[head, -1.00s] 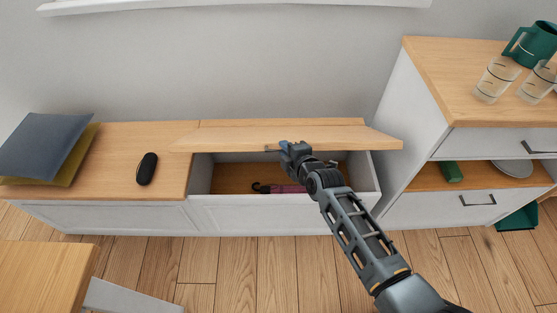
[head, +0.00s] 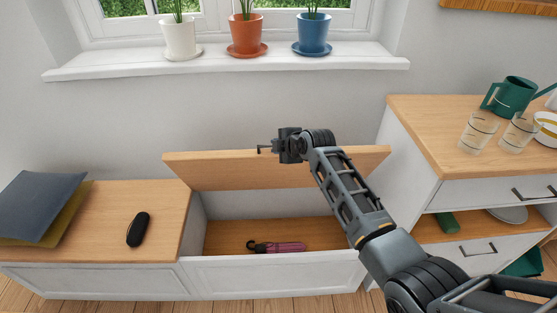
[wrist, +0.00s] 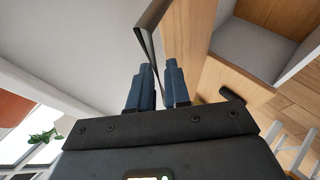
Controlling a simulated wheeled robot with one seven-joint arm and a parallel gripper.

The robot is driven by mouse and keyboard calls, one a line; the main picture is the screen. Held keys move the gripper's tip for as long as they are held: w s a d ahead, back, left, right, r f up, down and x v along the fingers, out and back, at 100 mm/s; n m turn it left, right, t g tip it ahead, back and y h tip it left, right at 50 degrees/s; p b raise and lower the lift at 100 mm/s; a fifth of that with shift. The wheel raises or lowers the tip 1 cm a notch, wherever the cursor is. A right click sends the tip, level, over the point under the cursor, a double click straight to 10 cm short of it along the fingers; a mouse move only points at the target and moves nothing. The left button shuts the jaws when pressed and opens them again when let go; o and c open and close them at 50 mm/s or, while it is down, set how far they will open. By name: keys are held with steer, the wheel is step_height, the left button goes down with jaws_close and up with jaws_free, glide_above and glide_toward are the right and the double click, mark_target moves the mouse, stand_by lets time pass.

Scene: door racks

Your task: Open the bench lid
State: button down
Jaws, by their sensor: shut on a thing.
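The bench lid (head: 225,172) is a wooden panel, raised to a steep tilt along the bench's back edge. My gripper (head: 276,148) is at the lid's upper front edge, shut on its dark handle (head: 262,149). In the wrist view the blue fingers (wrist: 157,88) close around the handle bar (wrist: 150,22), with the wooden lid (wrist: 185,35) beside them. Below, the white bench box (head: 275,274) is open, with a folded pink umbrella (head: 280,247) on its wooden floor. My arm hides part of the lid's right side.
A black case (head: 138,229) and cushions (head: 40,205) rest on the bench's fixed left top. A cabinet (head: 425,125) with glasses and a green pitcher (head: 513,96) stands right. Potted plants (head: 247,35) stand on the windowsill (head: 230,64) above the lid.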

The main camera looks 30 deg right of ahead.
steer(key=shift+w+d+r, duration=0.25)
steer(key=shift+w+d, duration=0.1)
steer(key=c, duration=1.2)
jaws_free()
steer(key=shift+o, duration=0.2)
steer(key=shift+s+a, duration=0.1)
steer(key=v, duration=0.7)
steer(key=shift+s+r, duration=0.15)
steer(key=shift+r, duration=0.15)
